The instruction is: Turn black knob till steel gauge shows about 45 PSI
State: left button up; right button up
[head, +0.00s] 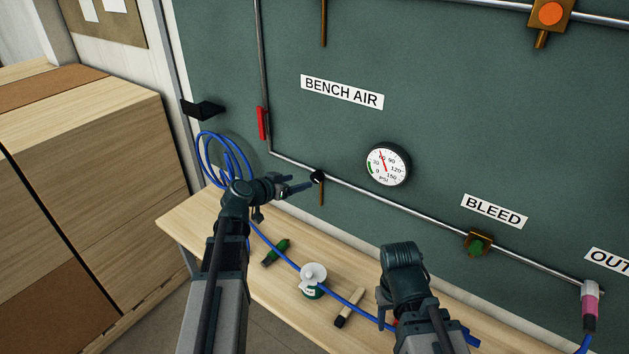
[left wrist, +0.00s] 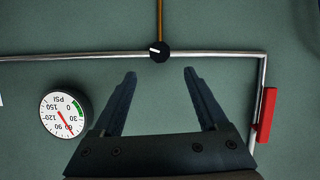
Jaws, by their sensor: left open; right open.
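The black knob (head: 317,177) sits on the steel pipe and carries a white mark in the left wrist view (left wrist: 159,51). My left gripper (head: 301,184) points at it from the left. Its two fingers (left wrist: 160,85) are apart and empty, with the knob beyond their tips, between their lines. The round steel gauge (head: 387,165) is on the panel, right of the knob; its red needle points up and slightly left, near the 60 mark. The gauge appears upside down in the left wrist view (left wrist: 65,114). My right gripper (head: 402,268) is low, over the bench; its fingertips are unclear.
The wooden bench (head: 190,222) holds a green tool (head: 276,252), a white-topped container (head: 313,280) and a brush-like tool (head: 349,307). A blue hose (head: 270,240) crosses it. A red handle (head: 263,123) and a green BLEED knob (head: 477,246) are on the piping.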

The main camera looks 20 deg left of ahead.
aim_at(314, 177)
pick_arm(q)
jog(key=b+x, duration=0.3)
jog(key=x, duration=0.7)
jog(key=shift+w+d+f, duration=0.1)
jog(key=shift+w, duration=0.05)
jog(key=shift+c, duration=0.2)
grip_shut()
jog(key=shift+w+a+f+n+h+b, duration=0.1)
jog(key=shift+n+h+b, duration=0.2)
jog(key=shift+n, duration=0.25)
jog(key=shift+a+f+n+h+b, duration=0.1)
jog(key=shift+n+h+b, duration=0.1)
jog(key=shift+n+h, duration=0.3)
jog(key=shift+r+n+h+b, duration=0.1)
jog(key=shift+n+h+b, duration=0.25)
jog(key=shift+n, duration=0.3)
jog(key=shift+g, duration=0.3)
